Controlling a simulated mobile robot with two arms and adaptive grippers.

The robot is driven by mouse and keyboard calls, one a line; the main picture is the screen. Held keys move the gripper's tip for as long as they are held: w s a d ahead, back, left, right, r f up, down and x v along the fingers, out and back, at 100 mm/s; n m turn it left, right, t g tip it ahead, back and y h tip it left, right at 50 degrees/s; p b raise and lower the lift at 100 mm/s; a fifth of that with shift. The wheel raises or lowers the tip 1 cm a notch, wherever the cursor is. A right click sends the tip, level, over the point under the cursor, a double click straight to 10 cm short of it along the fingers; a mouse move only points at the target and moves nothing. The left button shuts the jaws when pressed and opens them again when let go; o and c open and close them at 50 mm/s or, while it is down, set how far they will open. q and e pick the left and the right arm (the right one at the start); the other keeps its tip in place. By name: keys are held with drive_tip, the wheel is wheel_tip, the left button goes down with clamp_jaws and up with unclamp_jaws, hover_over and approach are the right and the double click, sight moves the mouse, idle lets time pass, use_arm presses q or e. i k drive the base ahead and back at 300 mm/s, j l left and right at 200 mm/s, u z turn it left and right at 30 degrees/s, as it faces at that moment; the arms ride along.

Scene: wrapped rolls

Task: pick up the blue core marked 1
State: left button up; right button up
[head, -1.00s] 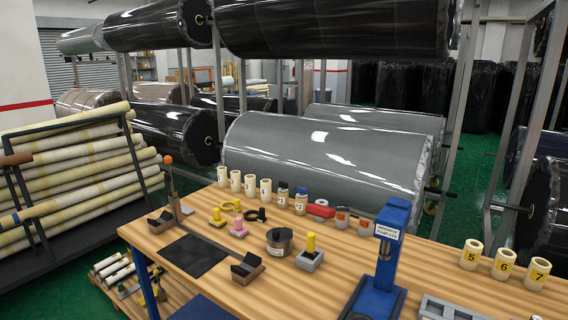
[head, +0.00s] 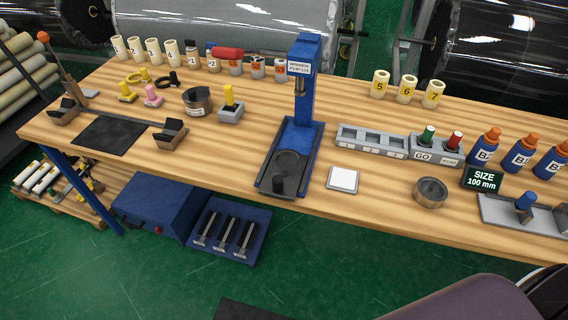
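In the head view, a row of small upright cores stands along the table's back left edge. One core (head: 192,57) has a dark top and a mark that looks like 1; I cannot tell if it is blue. To its right stands a similar core (head: 213,62) with a mark that looks like 2. Neither of my grippers is in view.
A tall blue press (head: 303,95) stands mid-table. Cream cores (head: 406,90) marked 5, 6 and 7 stand at the back right. Blue bottles (head: 484,150) with orange caps are at the right. A size display (head: 482,180) reads 100 mm. The table (head: 240,155) has bare patches.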

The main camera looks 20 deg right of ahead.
sight(517, 157)
drive_tip(key=z, duration=2.15)
